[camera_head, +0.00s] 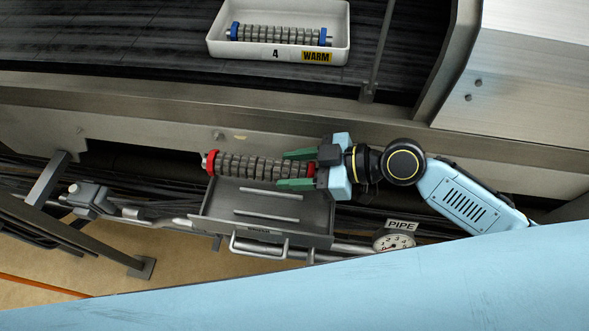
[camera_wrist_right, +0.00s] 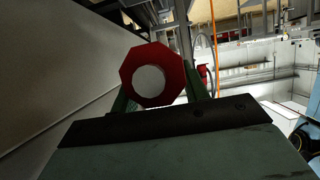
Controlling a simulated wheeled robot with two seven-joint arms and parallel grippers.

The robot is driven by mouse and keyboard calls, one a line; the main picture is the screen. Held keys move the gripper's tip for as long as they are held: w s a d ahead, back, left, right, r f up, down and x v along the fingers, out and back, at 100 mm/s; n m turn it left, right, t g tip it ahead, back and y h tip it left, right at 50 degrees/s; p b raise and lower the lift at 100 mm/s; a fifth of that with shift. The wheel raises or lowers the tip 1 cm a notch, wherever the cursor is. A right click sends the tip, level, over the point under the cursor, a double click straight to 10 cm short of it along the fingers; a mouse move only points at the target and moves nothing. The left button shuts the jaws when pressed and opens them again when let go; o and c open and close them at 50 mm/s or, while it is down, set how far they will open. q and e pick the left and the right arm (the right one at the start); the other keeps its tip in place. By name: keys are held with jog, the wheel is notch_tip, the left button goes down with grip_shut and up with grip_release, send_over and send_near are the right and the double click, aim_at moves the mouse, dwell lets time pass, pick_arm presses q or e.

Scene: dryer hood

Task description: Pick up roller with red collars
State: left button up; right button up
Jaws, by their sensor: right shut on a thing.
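The roller with red collars (camera_head: 245,166) has a grey ribbed body and lies roughly level, above or at the back of an open grey drawer tray in the head view. My right gripper (camera_head: 298,169) comes in from the right and is shut on its right end, with the green fingers on either side. In the right wrist view the roller's red collar (camera_wrist_right: 153,75) with its pale round end sits between the green fingers. I cannot tell if the roller touches the tray. My left gripper is not in view.
A white tray (camera_head: 217,48) marked "4 WARM" holds a roller with blue collars (camera_head: 278,35) on the dark belt. The grey drawer (camera_head: 265,228) has a handle in front. A gauge (camera_head: 394,243) labelled "PIPE" is at lower right. A metal rail (camera_head: 300,115) runs behind the gripper.

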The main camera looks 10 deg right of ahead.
notch_tip(320, 180, up, 10)
jog(key=p, duration=0.7)
jog(key=shift+r, duration=0.25)
jog(key=shift+r+p, duration=0.75)
jog(key=shift+r, duration=0.2)
